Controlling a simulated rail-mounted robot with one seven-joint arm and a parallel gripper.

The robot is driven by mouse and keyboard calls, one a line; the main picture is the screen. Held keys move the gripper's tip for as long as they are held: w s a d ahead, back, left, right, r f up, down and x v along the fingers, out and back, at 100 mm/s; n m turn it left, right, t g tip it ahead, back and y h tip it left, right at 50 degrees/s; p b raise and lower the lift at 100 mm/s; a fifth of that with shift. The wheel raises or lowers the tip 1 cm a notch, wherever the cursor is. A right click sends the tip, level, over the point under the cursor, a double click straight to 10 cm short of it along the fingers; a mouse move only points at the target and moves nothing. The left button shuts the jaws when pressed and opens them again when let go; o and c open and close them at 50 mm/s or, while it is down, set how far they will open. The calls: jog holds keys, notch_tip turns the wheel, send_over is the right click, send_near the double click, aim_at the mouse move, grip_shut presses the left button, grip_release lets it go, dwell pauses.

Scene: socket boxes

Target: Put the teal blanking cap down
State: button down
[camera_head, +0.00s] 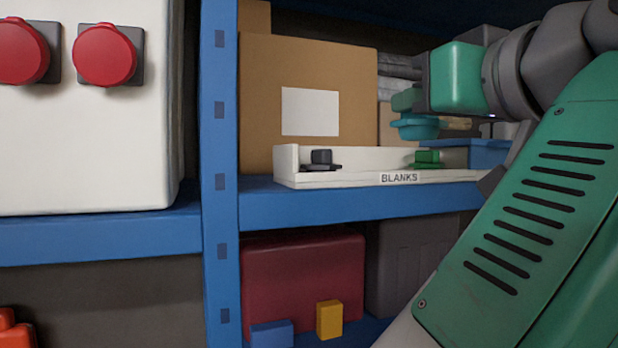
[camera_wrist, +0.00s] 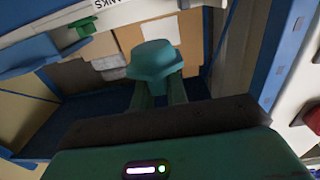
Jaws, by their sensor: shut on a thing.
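The teal blanking cap (camera_head: 417,130) is held at the fingertips of my gripper (camera_head: 406,101), above the right part of the white tray (camera_head: 345,183) labelled BLANKS. A gap shows between cap and tray. In the wrist view the cap (camera_wrist: 154,60) shows its wide flange, with my gripper's fingers (camera_wrist: 158,92) shut on it from behind. The tray holds a dark grey cap (camera_head: 321,158) at its left and a green cap (camera_head: 428,157) further right. The green cap (camera_wrist: 86,26) also shows in the wrist view.
A cardboard box (camera_head: 300,80) stands behind the tray. A blue bin (camera_head: 488,153) is at the tray's right. A blue shelf upright (camera_head: 220,110) and a white box with red sockets (camera_head: 105,55) are to the left. Bare tray floor shows between the two caps.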

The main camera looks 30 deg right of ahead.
jog(key=w+d+p, duration=0.2)
jog(key=w, duration=0.2)
jog(key=w+d+p, duration=0.1)
jog(key=w+d, duration=0.1)
jog(key=w, duration=0.2)
jog(key=w+d+f+p, duration=0.1)
jog(key=w+d+p, duration=0.1)
jog(key=w, duration=0.2)
jog(key=shift+d+p, duration=0.15)
jog(key=shift+p, duration=0.15)
jog(key=shift+w+d+f, duration=0.15)
jog(key=shift+w+d, duration=0.05)
jog(key=shift+w, duration=0.1)
jog(key=shift+w+d+f+p, duration=0.2)
jog(key=shift+w+p, duration=0.15)
jog(key=shift+w, duration=0.1)
jog(key=shift+w+d+f+p, duration=0.15)
jog(key=shift+w+f+p, duration=0.05)
jog(key=shift+w+p, duration=0.2)
notch_tip(320, 180, down, 2)
jog(key=shift+f+p, duration=0.15)
jog(key=shift+p, duration=0.2)
jog(key=shift+s+f, duration=0.1)
jog(key=shift+f, duration=0.05)
